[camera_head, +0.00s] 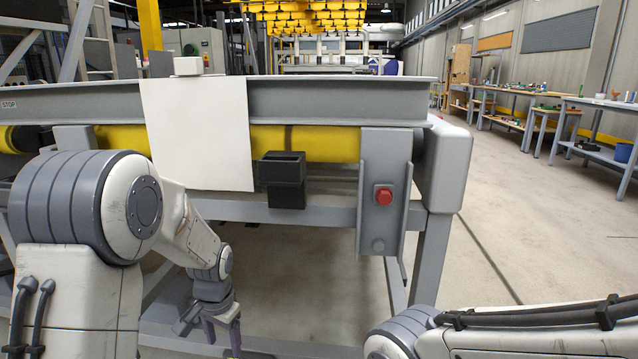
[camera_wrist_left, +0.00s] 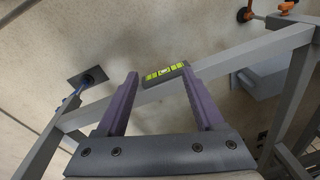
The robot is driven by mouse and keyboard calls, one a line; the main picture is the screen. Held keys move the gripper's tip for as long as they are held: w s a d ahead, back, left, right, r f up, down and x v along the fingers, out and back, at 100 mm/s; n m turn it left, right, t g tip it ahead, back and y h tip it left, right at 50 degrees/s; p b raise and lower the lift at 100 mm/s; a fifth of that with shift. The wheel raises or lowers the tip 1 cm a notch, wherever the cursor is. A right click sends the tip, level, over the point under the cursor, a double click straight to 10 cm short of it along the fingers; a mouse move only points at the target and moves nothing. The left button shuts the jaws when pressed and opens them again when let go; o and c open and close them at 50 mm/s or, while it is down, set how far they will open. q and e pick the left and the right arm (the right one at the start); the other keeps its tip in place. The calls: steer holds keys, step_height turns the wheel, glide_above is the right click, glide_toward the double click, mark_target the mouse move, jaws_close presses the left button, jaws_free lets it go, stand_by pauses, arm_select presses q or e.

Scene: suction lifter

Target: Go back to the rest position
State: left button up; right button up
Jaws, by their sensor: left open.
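My left gripper (camera_head: 222,328) hangs low in front of the conveyor's grey frame, below its top beam. In the left wrist view the two purple fingers (camera_wrist_left: 160,72) are spread apart with nothing held between them. A yellow-green and dark bar, like a small spirit level (camera_wrist_left: 165,73), shows between the fingertips, against a grey lower rail. Whether it touches the fingers I cannot tell. A bit of yellow also shows at the bottom edge of the head view, under the gripper. My right arm shows at the lower right; its gripper is out of view.
The conveyor's grey beam (camera_head: 300,100) spans the front, with a white sheet (camera_head: 198,135) hanging over it, a black box (camera_head: 282,180) and a red button (camera_head: 384,196). Grey legs and rails stand close to my left gripper. Open floor (camera_head: 530,230) lies to the right, with workbenches (camera_head: 590,110) beyond.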

arm_select(q)
steer(key=s+d+r+m+p, duration=0.1)
steer(key=s+d+r, duration=0.6)
steer(key=d, duration=0.3)
steer(key=s+d+r+m+g+h+p, duration=0.1)
steer(key=s+d+r, duration=0.25)
steer(key=s, duration=0.65)
steer(key=s+d+r+m+h+p, duration=0.1)
steer(key=s+d+r+p, duration=0.2)
steer(key=s, duration=0.7)
step_height(320, 180, up, 37)
steer(key=d+p, duration=0.1)
steer(key=p, duration=3.5)
steer(key=shift+w, duration=0.35)
steer(key=shift+r, duration=0.1)
